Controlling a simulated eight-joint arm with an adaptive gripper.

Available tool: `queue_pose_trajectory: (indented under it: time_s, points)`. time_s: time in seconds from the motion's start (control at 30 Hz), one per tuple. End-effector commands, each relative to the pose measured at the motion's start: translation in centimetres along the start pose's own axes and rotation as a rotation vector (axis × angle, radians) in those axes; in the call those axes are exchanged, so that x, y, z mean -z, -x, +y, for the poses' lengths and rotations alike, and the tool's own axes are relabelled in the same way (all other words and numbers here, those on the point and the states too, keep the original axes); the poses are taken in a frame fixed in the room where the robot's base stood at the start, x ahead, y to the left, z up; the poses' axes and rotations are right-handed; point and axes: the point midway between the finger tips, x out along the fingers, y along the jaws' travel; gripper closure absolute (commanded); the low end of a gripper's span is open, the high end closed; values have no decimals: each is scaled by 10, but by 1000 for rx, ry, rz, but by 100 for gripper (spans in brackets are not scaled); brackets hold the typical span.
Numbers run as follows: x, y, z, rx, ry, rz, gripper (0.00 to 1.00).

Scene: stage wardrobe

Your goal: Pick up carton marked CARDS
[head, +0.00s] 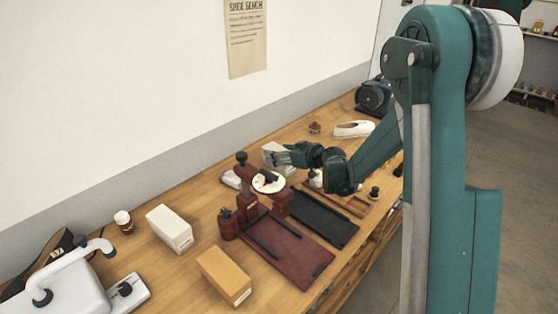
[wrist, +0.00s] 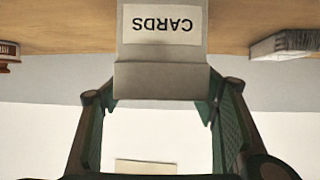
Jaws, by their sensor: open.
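The grey carton marked CARDS (wrist: 162,50) shows at the top middle of the wrist view, its label upside down in the picture. My gripper (wrist: 162,92) is open, with one finger on each side of the carton's near end. I cannot tell whether the fingers touch it. In the head view my gripper (head: 280,154) is at the pale carton (head: 270,148) towards the back of the wooden bench, partly covering it.
A dark red press (head: 247,190) with a white disc (head: 268,182) stands in front of my gripper. A white shoe (head: 353,129) and small brown pot (head: 315,128) are behind. A white carton (head: 168,228) and tan carton (head: 223,274) stand nearer. A grey block (wrist: 285,45) shows in the wrist view.

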Motion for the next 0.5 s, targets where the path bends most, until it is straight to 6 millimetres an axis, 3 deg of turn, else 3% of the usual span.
queue_pose_trajectory:
  time_s: [0.03,0.27,0.5]
  points:
    - [0,0,0,0,0,0,44]
    - [0,0,0,0,0,0,73]
    - [0,0,0,0,0,0,73]
